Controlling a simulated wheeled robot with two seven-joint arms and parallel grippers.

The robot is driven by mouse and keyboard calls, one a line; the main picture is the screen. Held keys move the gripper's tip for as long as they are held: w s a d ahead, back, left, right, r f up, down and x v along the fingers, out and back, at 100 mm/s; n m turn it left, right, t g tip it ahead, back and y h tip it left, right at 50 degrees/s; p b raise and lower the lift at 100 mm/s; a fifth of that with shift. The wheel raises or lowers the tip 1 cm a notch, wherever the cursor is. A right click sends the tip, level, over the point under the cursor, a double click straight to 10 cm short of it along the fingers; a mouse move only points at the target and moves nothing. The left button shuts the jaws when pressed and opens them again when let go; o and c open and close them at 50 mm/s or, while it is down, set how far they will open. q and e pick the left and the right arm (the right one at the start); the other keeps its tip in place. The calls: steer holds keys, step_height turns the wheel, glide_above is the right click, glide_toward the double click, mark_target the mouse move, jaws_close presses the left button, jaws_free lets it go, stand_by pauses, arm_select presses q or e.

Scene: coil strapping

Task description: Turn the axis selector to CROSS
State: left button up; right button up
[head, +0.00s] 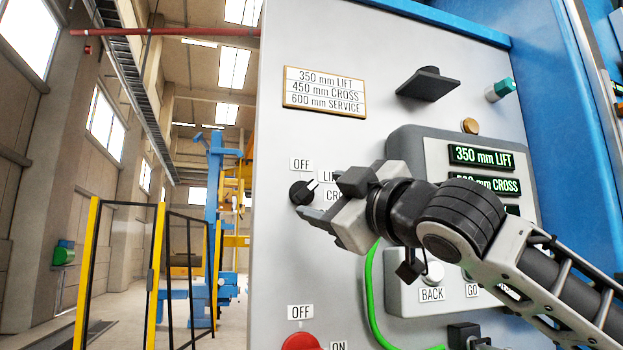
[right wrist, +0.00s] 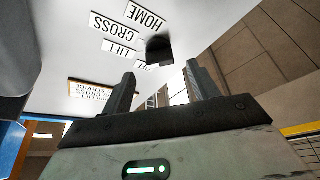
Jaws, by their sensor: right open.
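The axis selector (head: 301,193) is a small black knob on the grey panel. Its pale pointer mark slants up and right, towards the LIFT label (head: 326,176). The CROSS label (head: 333,196) is partly hidden by my right gripper (head: 327,198). My right gripper is open, just right of the knob, apart from it and holding nothing. In the right wrist view the knob (right wrist: 160,50) shows beyond the gap between the open fingers (right wrist: 160,75), with the CROSS label (right wrist: 114,25) and HOME label (right wrist: 145,18) beside it. My left gripper is not in view.
A dark shelf-like bracket (head: 428,84) juts out above. A display box (head: 483,155) and button box (head: 405,299) lie behind my right arm. A green cable (head: 371,300) hangs below, and a red knob (head: 301,342) sits lower. The panel left of the selector is clear.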

mark_target(309, 193)
steer(key=shift+p+x, duration=0.7)
steer(key=shift+x, duration=1.7)
steer(key=c, duration=1)
steer(key=shift+f, duration=0.1)
